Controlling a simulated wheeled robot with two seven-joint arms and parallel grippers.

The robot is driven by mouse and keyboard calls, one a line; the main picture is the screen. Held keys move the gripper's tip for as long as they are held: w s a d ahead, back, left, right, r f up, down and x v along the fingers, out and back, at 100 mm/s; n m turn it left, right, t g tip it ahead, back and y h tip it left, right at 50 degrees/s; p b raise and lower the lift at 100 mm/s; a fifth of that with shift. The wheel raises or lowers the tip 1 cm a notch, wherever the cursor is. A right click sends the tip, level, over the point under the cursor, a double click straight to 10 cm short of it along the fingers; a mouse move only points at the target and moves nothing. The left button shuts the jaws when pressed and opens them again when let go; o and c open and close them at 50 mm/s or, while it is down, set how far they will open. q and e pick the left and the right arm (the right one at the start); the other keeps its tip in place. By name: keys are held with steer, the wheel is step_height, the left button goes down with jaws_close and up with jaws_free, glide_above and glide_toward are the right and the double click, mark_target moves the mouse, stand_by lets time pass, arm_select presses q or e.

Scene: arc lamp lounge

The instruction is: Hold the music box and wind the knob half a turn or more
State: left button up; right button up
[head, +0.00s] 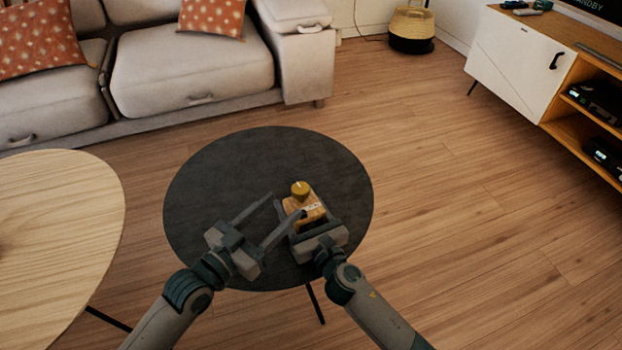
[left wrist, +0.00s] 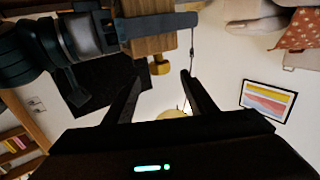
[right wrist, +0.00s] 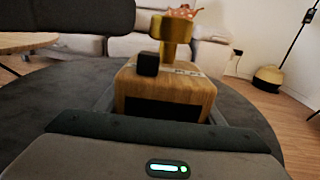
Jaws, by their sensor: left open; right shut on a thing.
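The wooden music box (head: 308,214) is over the dark round table (head: 215,170), held in my right gripper (head: 310,208). Its brass knob (head: 299,188) stands up from the top. My left gripper (head: 288,206) is open and empty, left of the box. In the left wrist view, the knob (left wrist: 160,67) shows near the gap between the left fingertips (left wrist: 162,78), touching neither. I cannot tell whether the box touches the tabletop.
A light wooden table (head: 60,220) stands at the left. A grey sofa (head: 195,70) is behind, and a white and wood cabinet (head: 520,60) is at the back right. The left part of the dark tabletop is clear. One left finger (right wrist: 65,16) crosses the right wrist view.

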mark_target(306, 184)
arm_select(q)
steer(key=shift+w, duration=0.1)
steer(key=x, duration=1.2)
steer(key=c, duration=1)
